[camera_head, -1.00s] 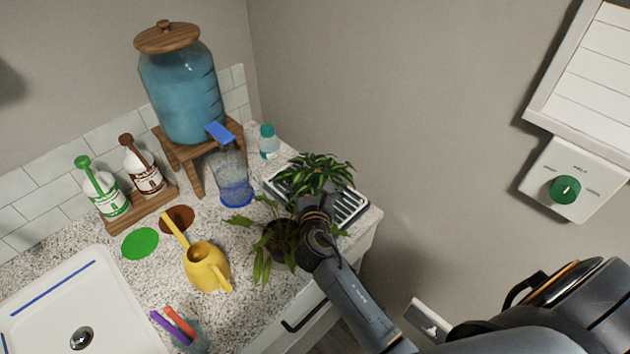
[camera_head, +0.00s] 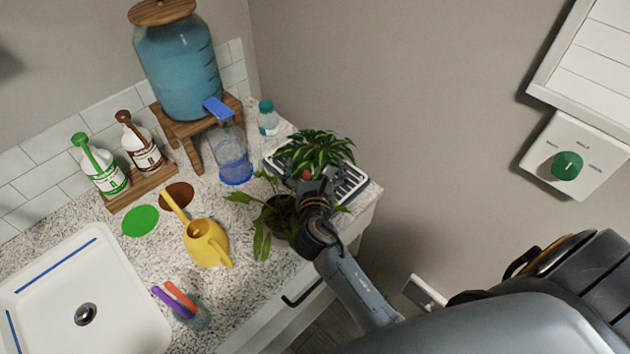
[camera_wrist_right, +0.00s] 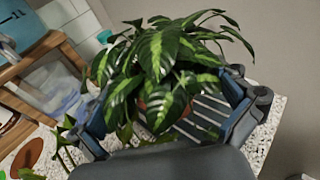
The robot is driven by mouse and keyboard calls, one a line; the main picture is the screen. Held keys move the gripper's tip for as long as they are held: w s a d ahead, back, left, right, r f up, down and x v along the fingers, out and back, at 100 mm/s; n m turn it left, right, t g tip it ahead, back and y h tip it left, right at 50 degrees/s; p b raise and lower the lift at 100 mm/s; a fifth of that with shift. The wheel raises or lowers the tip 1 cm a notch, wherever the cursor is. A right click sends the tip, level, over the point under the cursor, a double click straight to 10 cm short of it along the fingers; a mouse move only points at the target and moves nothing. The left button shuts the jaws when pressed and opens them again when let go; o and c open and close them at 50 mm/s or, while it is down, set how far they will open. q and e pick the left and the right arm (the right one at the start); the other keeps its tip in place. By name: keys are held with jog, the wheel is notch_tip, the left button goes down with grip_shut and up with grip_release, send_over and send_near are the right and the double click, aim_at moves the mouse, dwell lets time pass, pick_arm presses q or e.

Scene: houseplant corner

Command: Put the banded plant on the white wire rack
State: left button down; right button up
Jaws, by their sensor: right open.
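The banded plant (camera_head: 318,150), with striped green leaves, stands on the white wire rack (camera_head: 353,184) at the counter's right end. My right gripper (camera_head: 306,178) is open at the near side of this plant. In the right wrist view, the banded plant (camera_wrist_right: 165,60) is between the spread fingers (camera_wrist_right: 165,108), with a bit of its reddish-brown pot (camera_wrist_right: 160,104) showing under the leaves. The rack's slats (camera_wrist_right: 205,115) show beneath. Leaves hide most of the pot, so I cannot tell whether the fingers touch it. My left gripper is out of view.
A second, droopy plant in a dark pot (camera_head: 280,214) stands close left of my right wrist. A yellow watering can (camera_head: 206,243), a clear pitcher (camera_head: 232,160) and a teal-capped bottle (camera_head: 267,118) stand nearby. The wall is close behind the rack.

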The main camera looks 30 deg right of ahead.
jog(key=b+v, duration=0.1)
jog(key=v, duration=0.8)
jog(key=shift+s, duration=0.1)
